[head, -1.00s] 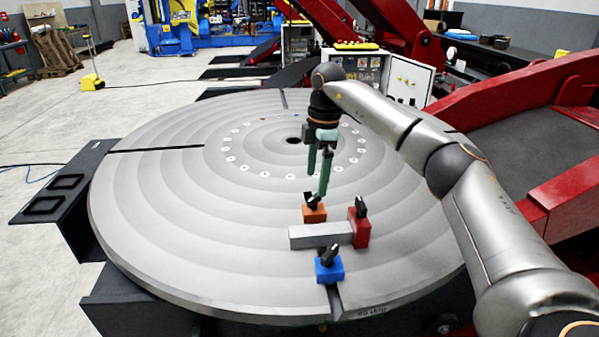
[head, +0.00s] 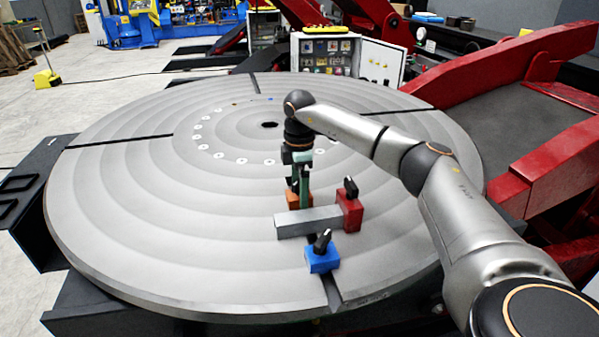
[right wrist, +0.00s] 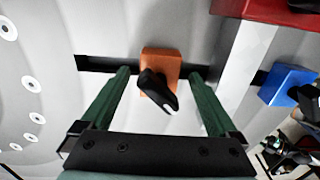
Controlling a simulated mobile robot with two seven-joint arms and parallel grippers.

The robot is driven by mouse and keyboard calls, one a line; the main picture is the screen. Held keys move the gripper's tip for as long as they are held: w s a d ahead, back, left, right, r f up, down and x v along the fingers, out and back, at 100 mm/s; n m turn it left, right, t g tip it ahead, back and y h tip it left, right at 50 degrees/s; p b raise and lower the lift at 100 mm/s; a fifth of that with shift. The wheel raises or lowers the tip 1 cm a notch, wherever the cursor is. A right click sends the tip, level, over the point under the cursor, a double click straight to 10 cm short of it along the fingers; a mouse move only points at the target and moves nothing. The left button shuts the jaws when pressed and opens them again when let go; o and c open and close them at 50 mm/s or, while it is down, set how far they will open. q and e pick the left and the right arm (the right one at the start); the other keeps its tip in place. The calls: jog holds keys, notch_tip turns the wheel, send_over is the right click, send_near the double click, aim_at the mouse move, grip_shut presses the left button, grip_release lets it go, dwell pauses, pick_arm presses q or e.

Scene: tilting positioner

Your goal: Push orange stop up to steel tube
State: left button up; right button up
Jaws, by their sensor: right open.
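The orange stop (head: 290,201), a small block with a black lever, sits on the round table just behind the steel tube (head: 308,222). In the right wrist view, the orange stop (right wrist: 160,58) is over a dark slot, and a gap separates it from the tube (right wrist: 245,58). My right gripper (head: 304,204) is open, pointing down at the stop and partly hiding it. In the wrist view its green fingers (right wrist: 160,73) lie on either side of the stop, the right one towards the gap by the tube. My left gripper is out of view.
A red stop (head: 349,208) stands at the tube's right end. A blue stop (head: 322,260) stands in front of the tube, by the slot at the table's front edge. The left part of the round table (head: 150,205) is clear.

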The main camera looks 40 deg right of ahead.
jog(key=shift+f, duration=1.05)
grip_shut()
